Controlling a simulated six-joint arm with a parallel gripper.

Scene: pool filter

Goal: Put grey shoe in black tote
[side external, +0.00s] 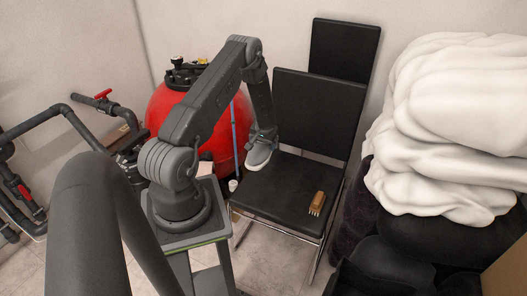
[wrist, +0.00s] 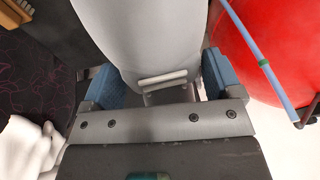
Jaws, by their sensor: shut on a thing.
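The grey shoe (side external: 260,155) has a pale sole and hangs from my gripper (side external: 263,136) over the back left part of the black chair seat. In the wrist view, a large smooth grey surface, which looks like the shoe (wrist: 145,35), lies between the blue fingers of my gripper (wrist: 158,85). My gripper is shut on the shoe. Black shapes (side external: 385,268) fill the lower right of the side view. They may include the black tote, but its opening cannot be made out.
A wooden brush (side external: 317,203) lies on the chair seat (side external: 270,196). The chair backrest (side external: 318,112) rises behind it. A red filter tank (side external: 205,125) and a blue pole (wrist: 252,40) are close by. A white bundle (side external: 450,120) is piled high at right.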

